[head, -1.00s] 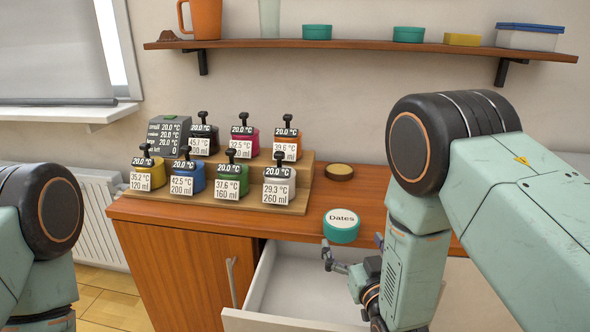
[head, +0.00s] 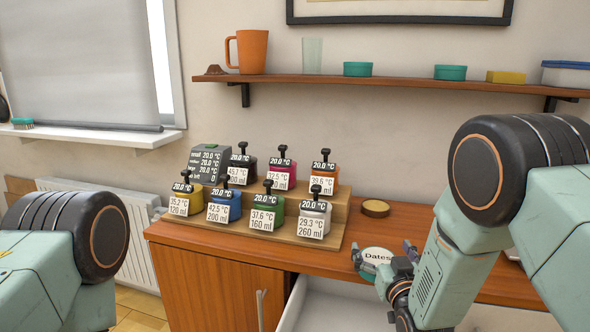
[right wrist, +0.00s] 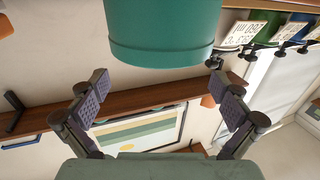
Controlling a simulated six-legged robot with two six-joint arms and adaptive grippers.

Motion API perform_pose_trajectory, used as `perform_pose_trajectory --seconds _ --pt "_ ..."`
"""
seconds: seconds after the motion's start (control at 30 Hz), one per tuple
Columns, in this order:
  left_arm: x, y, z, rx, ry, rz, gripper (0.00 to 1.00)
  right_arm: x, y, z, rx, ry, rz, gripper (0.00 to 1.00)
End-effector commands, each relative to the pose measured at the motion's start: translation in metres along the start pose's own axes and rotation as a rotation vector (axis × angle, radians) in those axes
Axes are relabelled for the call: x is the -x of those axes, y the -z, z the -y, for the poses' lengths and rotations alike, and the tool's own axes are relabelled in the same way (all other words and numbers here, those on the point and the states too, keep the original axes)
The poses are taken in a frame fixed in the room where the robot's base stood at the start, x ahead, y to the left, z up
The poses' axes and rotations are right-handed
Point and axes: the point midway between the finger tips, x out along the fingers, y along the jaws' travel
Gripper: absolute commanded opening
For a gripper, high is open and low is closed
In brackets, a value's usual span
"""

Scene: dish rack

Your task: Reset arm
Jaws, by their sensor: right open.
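My right gripper (head: 384,252) is open, near the counter's front edge, in front of the round teal "Dates" tin (head: 378,254). Its fingers partly cover the tin in the head view. In the right wrist view the teal tin (right wrist: 160,35) lies ahead of the spread fingers (right wrist: 160,95), with nothing held between them. I cannot tell whether a finger touches the tin. My left arm shows at the lower left, but its gripper is out of view.
A white drawer (head: 335,312) stands open below the counter. Several labelled canisters stand on a stepped wooden stand (head: 335,228) to the left. A brown round lid (head: 375,208) lies behind the tin. A shelf (head: 400,82) with an orange mug (head: 250,52) hangs above.

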Motion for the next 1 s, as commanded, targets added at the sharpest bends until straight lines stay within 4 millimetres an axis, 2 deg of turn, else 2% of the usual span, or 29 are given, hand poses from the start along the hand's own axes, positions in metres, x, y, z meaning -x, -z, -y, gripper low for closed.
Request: perform_pose_trajectory --seconds 0.13,0.5,0.67,0.87,1.0 --pt "0.002 0.0 0.0 0.0 0.0 0.001 0.0 0.0 0.008 0.0 0.0 0.0 -0.001 1.0" --pt "0.002 0.0 0.0 0.0 0.0 0.001 0.0 0.0 0.007 0.0 0.0 0.0 0.0 1.0" --pt "-0.003 0.0 0.0 0.0 0.0 0.001 0.0 0.001 -0.008 0.0 0.0 0.0 0.002 1.0" --pt "-0.013 0.0 0.0 0.0 0.0 0.001 0.0 0.004 -0.041 0.0 0.0 0.0 0.002 1.0" --pt "-0.001 0.0 0.0 0.0 0.0 0.0 0.0 0.029 -0.033 0.002 0.0 0.001 0.003 1.0"
